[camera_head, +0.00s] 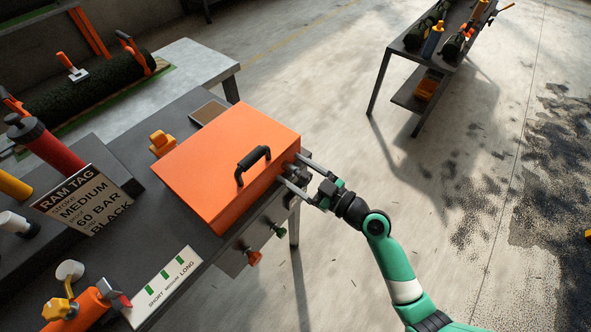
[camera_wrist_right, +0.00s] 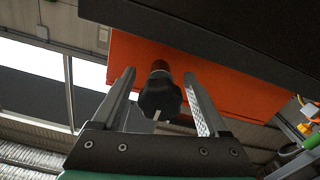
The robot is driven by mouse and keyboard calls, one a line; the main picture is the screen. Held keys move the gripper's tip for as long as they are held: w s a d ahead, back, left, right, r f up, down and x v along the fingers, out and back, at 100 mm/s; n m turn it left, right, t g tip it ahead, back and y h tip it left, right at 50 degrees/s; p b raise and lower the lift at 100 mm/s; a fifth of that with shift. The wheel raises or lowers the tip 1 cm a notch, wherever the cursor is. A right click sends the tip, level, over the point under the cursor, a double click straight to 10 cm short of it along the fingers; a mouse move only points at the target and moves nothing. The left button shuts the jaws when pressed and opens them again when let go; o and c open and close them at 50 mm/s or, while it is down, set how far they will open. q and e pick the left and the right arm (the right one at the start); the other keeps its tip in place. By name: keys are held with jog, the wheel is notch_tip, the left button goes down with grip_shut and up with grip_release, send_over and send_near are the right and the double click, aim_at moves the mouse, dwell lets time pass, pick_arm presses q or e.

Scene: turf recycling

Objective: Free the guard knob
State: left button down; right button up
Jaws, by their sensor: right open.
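The guard is an orange box-like cover (camera_head: 225,160) with a black handle (camera_head: 252,165) on top, on the dark bench. The guard knob (camera_wrist_right: 160,97) is black and lobed, on a short shaft from the orange side. My right gripper (camera_head: 298,174) is at the guard's right side. It is open, with one finger on each side of the knob in the right wrist view (camera_wrist_right: 159,76). Gaps show between the knob and both fingers. In the head view the knob is mostly hidden between the fingers. My left gripper is not in view.
Below the guard, red (camera_head: 253,257) and green (camera_head: 279,230) knobs stick out from the bench front. A RAM TAG sign (camera_head: 85,200) and a SHORT/MEDIUM/LONG plate (camera_head: 163,287) are at left. A dark slab (camera_wrist_right: 230,30) overhangs in the wrist view. Open floor lies right.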

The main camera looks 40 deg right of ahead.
grip_shut()
jog(key=shift+m, duration=0.3)
jog(key=m, duration=0.3)
jog(key=shift+m, duration=0.4)
jog(key=m+p, duration=0.1)
jog(key=m, duration=0.4)
jog(key=shift+d, duration=0.15)
jog(key=m+p, duration=0.1)
jog(key=m, duration=0.4)
jog(key=shift+m, duration=0.4)
jog(key=m+p, duration=0.1)
jog(key=m, duration=0.1)
jog(key=m+p, duration=0.1)
jog(key=m, duration=0.2)
jog(key=shift+f+m, duration=0.2)
jog(key=shift+m, duration=0.1)
